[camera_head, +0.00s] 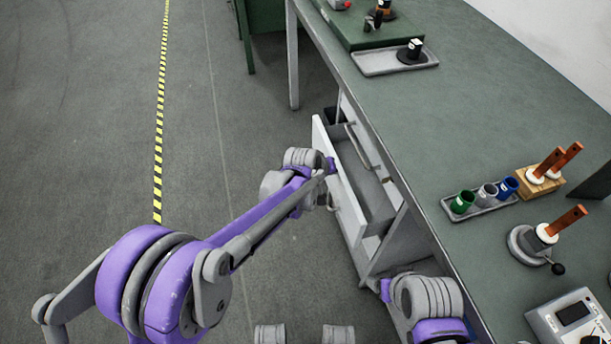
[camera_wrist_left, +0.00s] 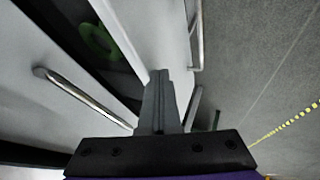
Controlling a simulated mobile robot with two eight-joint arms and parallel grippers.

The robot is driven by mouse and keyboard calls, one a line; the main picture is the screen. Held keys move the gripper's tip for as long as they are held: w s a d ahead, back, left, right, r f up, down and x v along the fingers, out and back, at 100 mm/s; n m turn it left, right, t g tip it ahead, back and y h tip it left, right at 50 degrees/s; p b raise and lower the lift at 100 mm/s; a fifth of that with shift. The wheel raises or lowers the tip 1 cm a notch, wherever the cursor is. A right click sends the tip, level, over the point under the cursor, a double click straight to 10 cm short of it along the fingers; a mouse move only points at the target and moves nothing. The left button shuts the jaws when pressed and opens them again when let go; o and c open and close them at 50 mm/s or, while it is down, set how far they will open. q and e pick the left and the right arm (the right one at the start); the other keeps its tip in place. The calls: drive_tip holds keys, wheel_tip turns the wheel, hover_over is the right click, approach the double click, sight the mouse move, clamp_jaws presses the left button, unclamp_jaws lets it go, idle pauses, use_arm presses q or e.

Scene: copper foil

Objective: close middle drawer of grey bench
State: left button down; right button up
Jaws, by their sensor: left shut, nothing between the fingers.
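The grey bench has a green top (camera_head: 470,130) and light drawers below. One drawer (camera_head: 340,180) is pulled out to the left, showing its open interior. A closed front with a bar handle (camera_head: 357,147) is above it. My left gripper (camera_head: 331,164) is at the top edge of the open drawer's front. In the left wrist view my shut, empty fingers (camera_wrist_left: 158,82) point at that front (camera_wrist_left: 150,30). I cannot tell whether they touch. A green ring (camera_wrist_left: 100,42) shows inside the drawer. My right gripper (camera_head: 385,290) is low beside the bench; its fingers are hidden.
On the bench top are a tray of coloured cups (camera_head: 480,198), a wooden block with handled tools (camera_head: 538,182), a stand (camera_head: 530,243) and a grey device (camera_head: 572,318). A grey tray (camera_head: 395,60) lies farther back. The floor (camera_head: 90,130) on the left is clear, with a yellow-black stripe (camera_head: 159,130).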

use_arm(q)
drive_tip(key=shift+w+d, duration=0.25)
drive_tip(key=shift+d, duration=0.7)
drive_tip(key=shift+w+d, duration=0.3)
drive_tip(key=shift+d, duration=0.6)
drive_tip(key=shift+w+d, duration=0.25)
drive_tip(key=shift+d, duration=0.7)
